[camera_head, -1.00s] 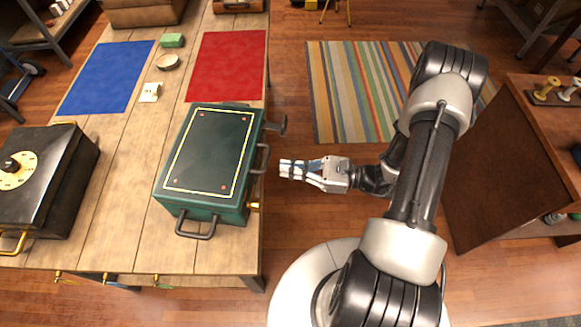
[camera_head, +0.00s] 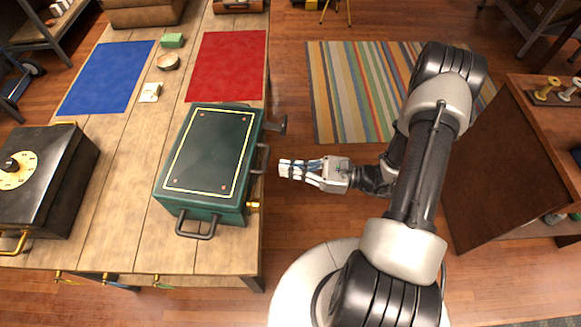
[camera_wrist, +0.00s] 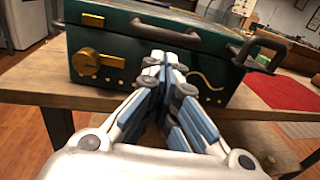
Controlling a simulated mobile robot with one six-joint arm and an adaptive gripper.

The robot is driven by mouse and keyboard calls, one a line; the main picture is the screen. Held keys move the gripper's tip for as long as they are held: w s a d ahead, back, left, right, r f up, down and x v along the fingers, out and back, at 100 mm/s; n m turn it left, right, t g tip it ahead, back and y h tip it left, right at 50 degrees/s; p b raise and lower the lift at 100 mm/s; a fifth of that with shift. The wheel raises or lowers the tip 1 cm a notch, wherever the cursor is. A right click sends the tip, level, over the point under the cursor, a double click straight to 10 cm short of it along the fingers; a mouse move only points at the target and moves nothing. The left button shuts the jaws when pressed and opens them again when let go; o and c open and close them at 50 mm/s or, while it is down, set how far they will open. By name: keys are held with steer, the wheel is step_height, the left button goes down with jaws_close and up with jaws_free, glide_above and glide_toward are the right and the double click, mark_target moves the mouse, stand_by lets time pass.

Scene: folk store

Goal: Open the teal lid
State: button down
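A teal box with a flat teal lid (camera_head: 212,150) stands on the wooden table near its right edge. The lid lies closed, with a yellow outline on top. Dark handles (camera_head: 262,158) show on its right side, and a brass knob (camera_head: 253,206) sits near the front right corner. In the wrist view the box front shows the brass knob (camera_wrist: 92,63) and a dark bar handle (camera_wrist: 165,33). My gripper (camera_head: 284,168) is right of the box, beyond the table edge, apart from the handle. In the wrist view its fingertips (camera_wrist: 165,60) are together, with nothing seen between them.
A black box with a dial (camera_head: 45,185) stands left on the table (camera_head: 130,225). A blue mat (camera_head: 107,76), a red mat (camera_head: 228,65), a bowl (camera_head: 168,62) and a green block (camera_head: 172,41) lie behind. A wooden cabinet (camera_head: 505,180) stands right of my arm.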

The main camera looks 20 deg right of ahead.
mark_target(267, 160)
steer(key=shift+x, duration=3.3)
steer(key=shift+a, duration=0.1)
steer(key=shift+s+d, duration=0.1)
steer(key=shift+d, duration=0.25)
steer(key=shift+r+p, duration=1.1)
steer(key=shift+r, duration=0.25)
steer(key=shift+a+r+p, duration=0.1)
steer(key=shift+r+p, duration=0.9)
steer(key=shift+r, duration=0.25)
steer(key=shift+r, duration=0.1)
